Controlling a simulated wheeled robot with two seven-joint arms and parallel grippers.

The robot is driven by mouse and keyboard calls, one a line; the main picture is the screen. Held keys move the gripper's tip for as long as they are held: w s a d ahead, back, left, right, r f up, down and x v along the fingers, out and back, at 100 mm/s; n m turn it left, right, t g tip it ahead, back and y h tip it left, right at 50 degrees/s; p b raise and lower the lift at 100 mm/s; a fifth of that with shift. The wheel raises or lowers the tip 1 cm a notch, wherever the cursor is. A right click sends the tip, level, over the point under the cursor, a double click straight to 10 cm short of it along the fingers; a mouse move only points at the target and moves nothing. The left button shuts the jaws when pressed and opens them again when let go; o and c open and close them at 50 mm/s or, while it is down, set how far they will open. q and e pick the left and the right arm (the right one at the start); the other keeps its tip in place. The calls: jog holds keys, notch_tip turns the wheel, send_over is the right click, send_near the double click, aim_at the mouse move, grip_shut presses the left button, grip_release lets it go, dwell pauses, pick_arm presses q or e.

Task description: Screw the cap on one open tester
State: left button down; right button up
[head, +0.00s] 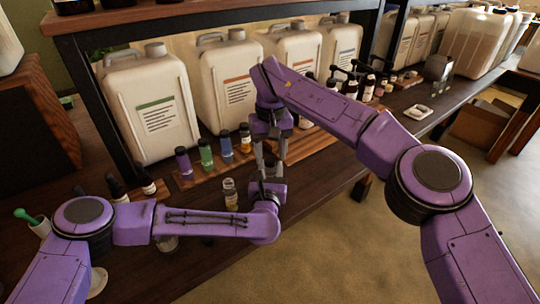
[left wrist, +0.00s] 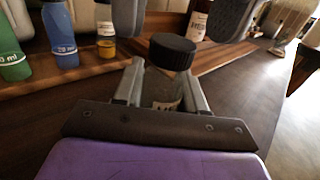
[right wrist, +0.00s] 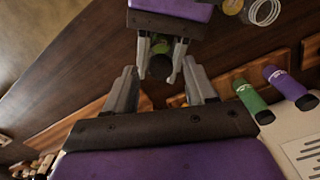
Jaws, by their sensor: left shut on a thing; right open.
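My left gripper (left wrist: 165,90) is shut on a small clear tester bottle (left wrist: 160,90) with a pale label. A black ribbed cap (left wrist: 172,52) sits on the bottle's mouth; I cannot tell how tightly. The cap also shows dark in the right wrist view (right wrist: 160,67). In the head view the two grippers meet near the middle, and the held bottle is mostly hidden. Another small glass bottle (head: 230,194) stands on the bench left of them.
Purple (head: 184,163), green (head: 205,154), blue (head: 226,147) and amber (head: 245,139) capped bottles stand on a wooden strip behind. Large white jugs (head: 153,105) line the back. More dark-capped bottles (head: 366,87) stand at right. The front bench has some bare room.

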notch_tip(320, 180, up, 3)
jog(key=shift+r, duration=0.15)
jog(key=shift+c, duration=0.2)
